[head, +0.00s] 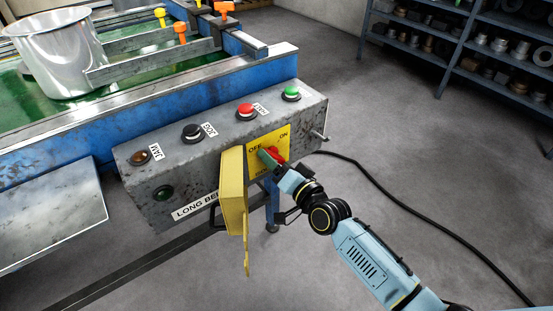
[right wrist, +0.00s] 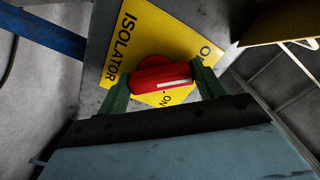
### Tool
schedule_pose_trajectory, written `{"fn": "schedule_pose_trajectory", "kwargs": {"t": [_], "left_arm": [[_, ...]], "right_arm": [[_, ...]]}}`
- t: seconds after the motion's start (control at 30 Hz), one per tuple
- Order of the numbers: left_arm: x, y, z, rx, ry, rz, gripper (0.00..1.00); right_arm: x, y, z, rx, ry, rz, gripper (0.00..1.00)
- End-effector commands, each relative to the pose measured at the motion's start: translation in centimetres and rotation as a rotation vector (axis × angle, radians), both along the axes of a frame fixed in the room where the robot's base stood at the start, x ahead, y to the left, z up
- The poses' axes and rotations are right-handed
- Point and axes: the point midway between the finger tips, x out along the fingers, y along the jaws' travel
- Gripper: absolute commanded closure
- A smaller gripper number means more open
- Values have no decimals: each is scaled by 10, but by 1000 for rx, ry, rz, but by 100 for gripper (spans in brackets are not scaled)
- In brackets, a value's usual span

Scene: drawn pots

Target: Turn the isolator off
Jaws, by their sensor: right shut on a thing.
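The isolator is a red rotary handle (head: 277,153) on a yellow plate (head: 284,134) marked OFF and ON, at the right end of the grey control box. My right gripper (head: 268,158) is at the handle. In the right wrist view, the red handle (right wrist: 158,77) lies between the green fingers of my right gripper (right wrist: 163,88), which is shut on it. A white line on the handle points toward the right finger. The plate reads ISOLATOR, with ON partly showing below the handle. The yellow cover (head: 233,190) stands swung open left of the plate. My left gripper is not in view.
The grey control box (head: 172,169) carries black, red and green buttons and lamps. A conveyor with a metal pot (head: 62,55) stands behind it. A black cable (head: 390,197) runs over the floor at right. Shelves (head: 470,45) stand at the back right.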

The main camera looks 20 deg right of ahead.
Motion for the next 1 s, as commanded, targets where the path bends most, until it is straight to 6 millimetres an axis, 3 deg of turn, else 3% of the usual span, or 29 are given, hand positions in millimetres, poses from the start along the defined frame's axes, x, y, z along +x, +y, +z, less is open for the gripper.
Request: {"fn": "schedule_pose_trajectory", "kwargs": {"t": [0.7, 0.73, 0.9, 1.0], "left_arm": [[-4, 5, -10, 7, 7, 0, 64], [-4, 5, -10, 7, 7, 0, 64], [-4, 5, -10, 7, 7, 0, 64], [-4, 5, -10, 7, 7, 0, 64]], "right_arm": [[0, 0, -1, -75, -26, -1, 55], [0, 0, -1, -75, -26, -1, 31], [0, 0, -1, -74, -26, -1, 10], [0, 0, -1, -73, -26, -1, 10]]}}
